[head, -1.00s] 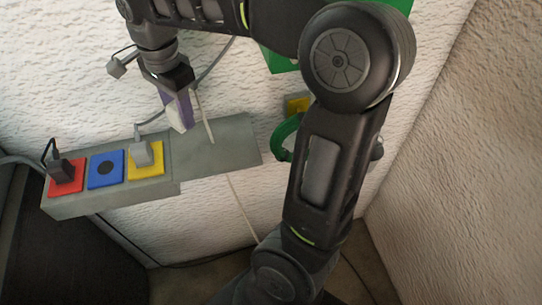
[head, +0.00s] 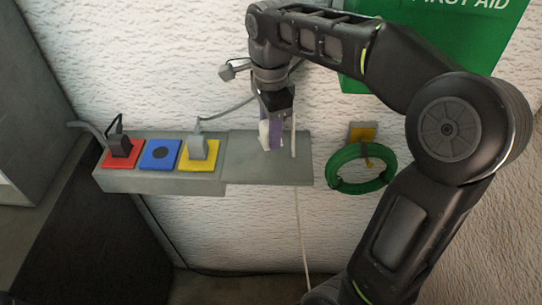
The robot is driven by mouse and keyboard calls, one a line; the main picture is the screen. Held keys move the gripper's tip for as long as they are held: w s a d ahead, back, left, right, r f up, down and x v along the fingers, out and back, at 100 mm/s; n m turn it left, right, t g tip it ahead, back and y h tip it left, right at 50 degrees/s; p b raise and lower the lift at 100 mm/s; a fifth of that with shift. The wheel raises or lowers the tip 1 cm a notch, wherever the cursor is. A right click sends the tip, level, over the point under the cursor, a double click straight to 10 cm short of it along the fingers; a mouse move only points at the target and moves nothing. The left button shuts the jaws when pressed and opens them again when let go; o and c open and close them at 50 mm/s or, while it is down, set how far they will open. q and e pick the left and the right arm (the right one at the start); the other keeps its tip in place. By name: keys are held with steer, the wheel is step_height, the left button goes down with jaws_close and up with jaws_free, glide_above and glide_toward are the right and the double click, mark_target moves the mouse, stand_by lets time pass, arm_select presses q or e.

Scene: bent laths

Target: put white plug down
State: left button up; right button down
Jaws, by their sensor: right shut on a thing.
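My right gripper (head: 270,136) comes down from above at the bare right end of the grey shelf (head: 250,172). Its purple-grey fingers are shut on the white plug (head: 264,134), which shows as a pale block at the fingertips. The plug is over or on the shelf's flat top; I cannot tell whether it touches. A thin white cord (head: 299,215) runs beside the fingers and hangs below the shelf. My left gripper is not in view.
On the shelf's left part are a red socket (head: 107,160) with a black plug (head: 120,145), an empty blue socket (head: 160,154) and a yellow socket (head: 207,160) with a grey plug (head: 197,147). A green hose coil (head: 335,182) hangs at right, below a green first aid box (head: 490,40).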

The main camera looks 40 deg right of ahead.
mark_target(271, 160)
steer(key=shift+f, duration=0.45)
steer(key=shift+f, duration=0.1)
step_height(271, 160, down, 4)
steer(key=shift+r+p, duration=0.2)
steer(key=shift+p, duration=0.25)
steer(key=shift+f+b, duration=0.5)
steer(key=shift+f, duration=0.1)
steer(key=c, duration=0.9)
jaws_free()
